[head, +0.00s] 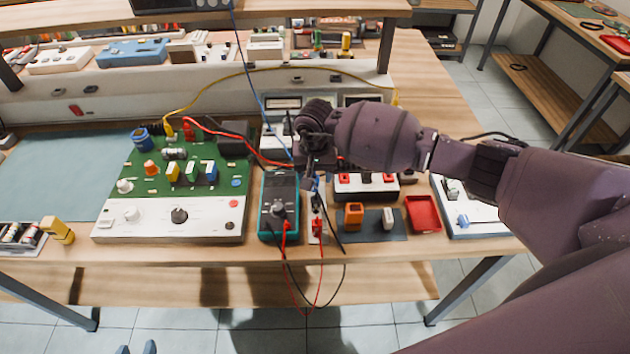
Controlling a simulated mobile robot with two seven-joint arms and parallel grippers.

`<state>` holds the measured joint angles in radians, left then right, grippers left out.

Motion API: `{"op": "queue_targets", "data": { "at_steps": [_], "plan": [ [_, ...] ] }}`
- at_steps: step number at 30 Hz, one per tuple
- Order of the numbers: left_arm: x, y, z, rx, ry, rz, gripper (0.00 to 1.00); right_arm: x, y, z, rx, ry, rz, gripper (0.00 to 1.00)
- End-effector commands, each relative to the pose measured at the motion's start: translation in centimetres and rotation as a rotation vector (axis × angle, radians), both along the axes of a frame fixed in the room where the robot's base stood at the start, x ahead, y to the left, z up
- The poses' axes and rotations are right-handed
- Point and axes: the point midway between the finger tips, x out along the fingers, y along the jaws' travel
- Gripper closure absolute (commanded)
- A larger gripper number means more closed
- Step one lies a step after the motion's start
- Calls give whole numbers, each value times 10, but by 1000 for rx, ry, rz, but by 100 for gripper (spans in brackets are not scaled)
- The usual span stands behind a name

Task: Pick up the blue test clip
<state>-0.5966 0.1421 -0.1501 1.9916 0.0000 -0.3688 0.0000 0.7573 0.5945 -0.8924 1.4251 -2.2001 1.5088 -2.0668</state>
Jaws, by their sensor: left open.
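A thin blue lead (256,88) runs down from the upper shelf to beside this gripper. The blue test clip is not clearly visible; I cannot tell whether it is behind or under the gripper.
A green circuit board panel (180,205) stands left of the multimeter. Red and black leads hang over the front edge. A small white strip with red plugs (317,226), a dark mat (372,228) and a red tray (423,214) lie close on the right. A blue-grey mat (60,170) is clear at left.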

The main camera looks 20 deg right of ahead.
Motion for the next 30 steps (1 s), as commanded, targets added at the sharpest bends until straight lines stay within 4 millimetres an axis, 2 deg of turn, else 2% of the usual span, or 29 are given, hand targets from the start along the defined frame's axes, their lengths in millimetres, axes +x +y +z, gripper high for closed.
{"op": "queue_targets", "data": {
  "at_steps": [4,12,21,30],
  "plan": [
    [-2,0,-1,1,4,1,57,0,0,-12,1,1,0,45],
    [-6,1,-3,1,12,3,57,0,0,-14,1,-1,0,46],
    [-5,1,-3,1,11,3,57,0,0,-13,1,0,0,92],
    [-2,0,-1,1,5,1,57,0,0,-11,1,-1,0,92]
  ]
}}
